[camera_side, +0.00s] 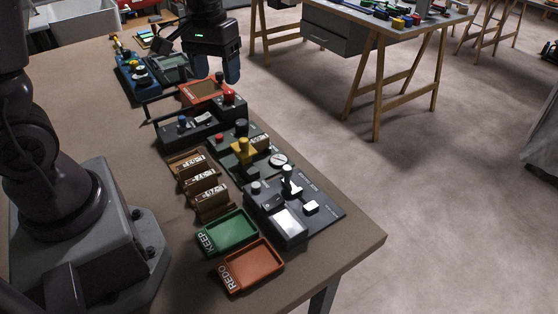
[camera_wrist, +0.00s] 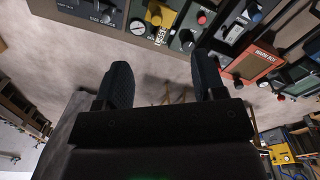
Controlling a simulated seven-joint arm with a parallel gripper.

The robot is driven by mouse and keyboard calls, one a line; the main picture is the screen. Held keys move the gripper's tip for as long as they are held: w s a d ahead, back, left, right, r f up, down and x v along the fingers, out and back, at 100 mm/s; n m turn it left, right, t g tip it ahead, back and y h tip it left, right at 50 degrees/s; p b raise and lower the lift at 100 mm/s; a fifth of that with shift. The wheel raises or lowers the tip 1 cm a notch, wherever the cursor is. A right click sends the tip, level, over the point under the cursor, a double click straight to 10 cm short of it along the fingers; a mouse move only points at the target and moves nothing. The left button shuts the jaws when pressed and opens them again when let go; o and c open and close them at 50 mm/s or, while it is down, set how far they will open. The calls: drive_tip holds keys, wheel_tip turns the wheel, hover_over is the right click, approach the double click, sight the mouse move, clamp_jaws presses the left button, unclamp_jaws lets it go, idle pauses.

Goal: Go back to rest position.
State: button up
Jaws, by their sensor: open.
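My gripper (camera_side: 226,72) is above the far part of the bench in the side view, close to the orange-framed box (camera_side: 201,91). In the wrist view my gripper (camera_wrist: 164,78) shows its two dark fingers apart, with only floor visible between them and nothing held. The orange-framed box also shows in the wrist view (camera_wrist: 253,62), right of the fingers. Whether the fingertips are above or beyond the box's edge is hard to tell.
Several control boxes line the bench, among them a dark one with a white panel (camera_side: 288,222). Brown racks (camera_side: 211,205) hold labelled pieces. A green KEEP tray (camera_side: 229,233) and a red REDO tray (camera_side: 250,268) lie near the bench's front corner. Another table (camera_side: 385,28) stands behind.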

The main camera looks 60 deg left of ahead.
drive_tip(key=s+d+r+m+t, duration=0.5)
drive_tip(key=s+d+r, duration=0.4)
drive_tip(key=s, duration=0.3)
drive_tip(key=shift+r+m, duration=0.6)
drive_tip(key=shift+r, duration=0.1)
drive_tip(key=shift+d, duration=0.1)
